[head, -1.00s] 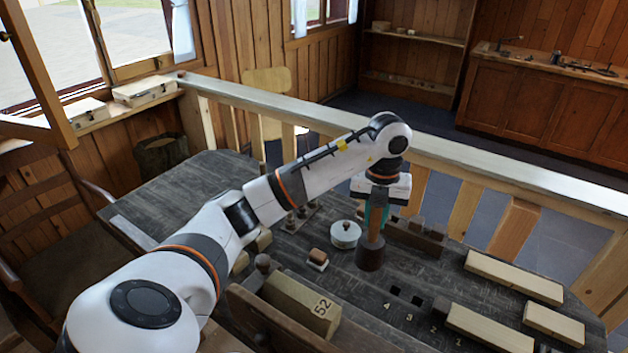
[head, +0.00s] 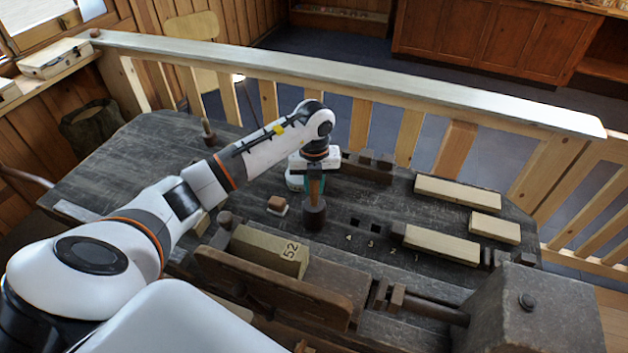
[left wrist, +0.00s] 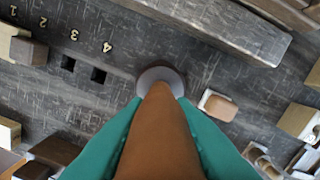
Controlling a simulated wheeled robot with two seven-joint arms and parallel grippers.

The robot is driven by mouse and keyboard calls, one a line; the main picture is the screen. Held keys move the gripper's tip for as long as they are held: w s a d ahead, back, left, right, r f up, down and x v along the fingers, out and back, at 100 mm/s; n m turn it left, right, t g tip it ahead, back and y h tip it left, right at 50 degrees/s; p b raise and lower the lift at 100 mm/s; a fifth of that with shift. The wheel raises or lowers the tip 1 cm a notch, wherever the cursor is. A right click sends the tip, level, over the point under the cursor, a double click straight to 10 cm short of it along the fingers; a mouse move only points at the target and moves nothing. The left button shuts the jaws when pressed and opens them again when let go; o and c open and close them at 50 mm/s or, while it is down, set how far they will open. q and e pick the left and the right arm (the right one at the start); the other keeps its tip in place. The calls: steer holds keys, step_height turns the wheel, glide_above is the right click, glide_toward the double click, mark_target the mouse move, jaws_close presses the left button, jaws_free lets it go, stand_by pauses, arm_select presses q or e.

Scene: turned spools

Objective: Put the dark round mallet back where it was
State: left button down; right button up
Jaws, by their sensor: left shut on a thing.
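The dark round mallet (head: 314,214) hangs upright, head down, below my left gripper (head: 315,176). The gripper's teal fingers are shut on its brown handle, which also fills the middle of the left wrist view (left wrist: 160,140). The mallet's head is over the dark bench (head: 110,185); I cannot tell whether it touches the top. Two dark square holes (left wrist: 68,62) (left wrist: 98,75) lie beside the painted numbers 3 and 4, a little right of the mallet in the head view. My right gripper is not in view.
A small brown block on a white base (head: 277,205) stands left of the mallet. A long block marked 52 (head: 270,250) lies in front. Pale blocks (head: 442,243) lie to the right, and a dark rack (head: 368,166) stands behind. A wooden railing (head: 330,70) runs behind the bench.

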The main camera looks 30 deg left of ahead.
arm_select(q)
steer(key=c, duration=1.2)
jaws_free()
steer(key=shift+f, duration=0.1)
steer(key=shift+c, duration=0.2)
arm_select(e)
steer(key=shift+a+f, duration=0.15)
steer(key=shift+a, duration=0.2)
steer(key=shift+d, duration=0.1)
arm_select(q)
steer(key=shift+r, duration=0.3)
step_height(320, 180, up, 11)
steer(key=b, duration=0.2)
steer(key=shift+f+b, duration=0.15)
steer(key=shift+b, duration=0.25)
steer(key=shift+r, duration=0.55)
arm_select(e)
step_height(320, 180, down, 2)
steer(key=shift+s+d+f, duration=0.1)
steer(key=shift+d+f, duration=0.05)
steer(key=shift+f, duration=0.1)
